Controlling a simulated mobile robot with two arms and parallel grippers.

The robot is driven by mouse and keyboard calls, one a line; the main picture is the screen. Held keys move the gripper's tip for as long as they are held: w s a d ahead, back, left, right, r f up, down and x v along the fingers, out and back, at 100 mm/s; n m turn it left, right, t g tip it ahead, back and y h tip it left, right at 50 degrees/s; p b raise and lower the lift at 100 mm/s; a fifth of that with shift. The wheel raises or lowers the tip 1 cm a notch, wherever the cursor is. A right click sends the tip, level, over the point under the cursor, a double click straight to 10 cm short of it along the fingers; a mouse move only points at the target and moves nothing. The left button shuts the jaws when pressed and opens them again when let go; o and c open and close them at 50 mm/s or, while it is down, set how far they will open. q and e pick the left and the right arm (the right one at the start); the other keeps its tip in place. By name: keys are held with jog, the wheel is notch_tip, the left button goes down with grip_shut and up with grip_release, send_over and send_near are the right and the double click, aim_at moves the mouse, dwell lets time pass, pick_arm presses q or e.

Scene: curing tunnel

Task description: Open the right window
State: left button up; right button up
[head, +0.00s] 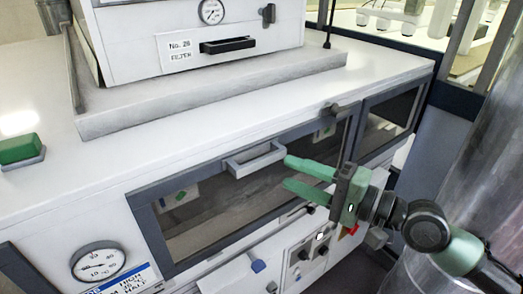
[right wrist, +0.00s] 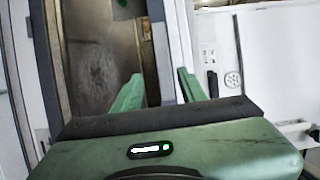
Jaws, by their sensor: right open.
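A wide dark-framed window (head: 215,213) is in the front of the white machine in the head view, with a pale grey bar handle (head: 255,159) at its top edge. It looks shut. A smaller dark-framed window (head: 388,120) lies to its right. My right gripper (head: 286,173) is open, its green fingers pointing left just right of the handle; I cannot tell whether they touch it. In the right wrist view the open fingers (right wrist: 160,74) stand either side of the window frame's edge, with nothing clearly held. My left gripper is not in view.
Above the windows is a white top with a filter box (head: 200,45) on a plinth. A green button block (head: 20,148) sits at the left. A gauge (head: 98,261) and a control panel (head: 310,250) are below. A transparent cylinder (head: 465,170) stands close at the right.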

aim_at(264, 164)
jog(key=shift+g, duration=0.3)
jog(key=p+x, duration=0.2)
jog(key=x, duration=0.1)
jog(key=r+p+x, duration=0.1)
jog(key=p+x, duration=0.1)
jog(key=x, duration=0.1)
jog(key=shift+s+a+r, duration=0.1)
jog(key=shift+a, duration=0.25)
jog(key=shift+w+a, duration=0.3)
jog(key=shift+a, duration=0.3)
grip_shut()
jog(key=shift+f, duration=0.25)
